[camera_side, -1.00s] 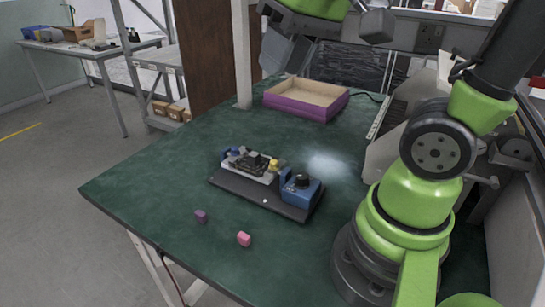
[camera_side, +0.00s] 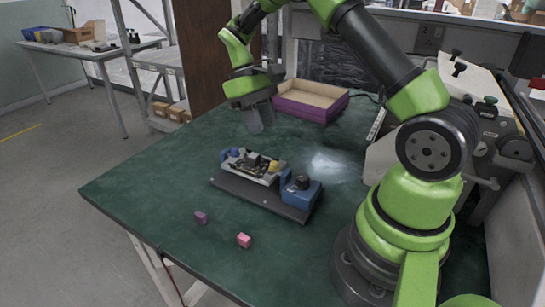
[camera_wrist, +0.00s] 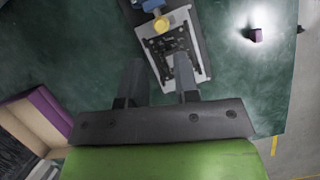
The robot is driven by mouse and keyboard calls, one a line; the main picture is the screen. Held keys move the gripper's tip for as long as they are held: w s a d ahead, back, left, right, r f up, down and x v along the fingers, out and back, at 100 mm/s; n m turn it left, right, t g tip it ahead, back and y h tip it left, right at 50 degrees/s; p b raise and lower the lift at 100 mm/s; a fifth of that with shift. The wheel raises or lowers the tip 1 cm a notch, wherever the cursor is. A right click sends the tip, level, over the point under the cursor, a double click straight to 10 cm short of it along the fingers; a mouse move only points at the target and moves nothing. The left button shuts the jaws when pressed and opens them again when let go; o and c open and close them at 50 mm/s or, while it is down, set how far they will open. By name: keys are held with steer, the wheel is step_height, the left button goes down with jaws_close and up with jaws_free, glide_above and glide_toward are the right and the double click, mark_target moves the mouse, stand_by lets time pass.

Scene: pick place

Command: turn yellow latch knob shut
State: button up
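The yellow latch knob (camera_side: 273,166) sits at the right end of a light grey fixture (camera_side: 241,174) holding a dark board. In the wrist view the yellow knob (camera_wrist: 161,24) is near the top, beyond my fingertips, beside a blue part. The dark board (camera_wrist: 172,50) lies on the pale fixture just past my right finger. My gripper (camera_side: 261,125) hangs above the table behind the fixture, clear of it. In the wrist view my gripper (camera_wrist: 158,78) has its two fingers apart with nothing between them. The knob's exact turn is too small to tell.
A blue box with a black knob (camera_side: 301,189) stands on the same dark base plate (camera_side: 230,187). A purple cube (camera_side: 201,217) and a pink cube (camera_side: 244,240) lie in front. A purple-walled tray (camera_side: 300,109) is at the back. The green table (camera_side: 150,190) is clear at left.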

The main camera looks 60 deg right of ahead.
mark_target(274, 162)
steer(key=x, duration=0.8)
steer(key=shift+s+f, duration=0.15)
steer(key=shift+f, duration=0.15)
jaws_close()
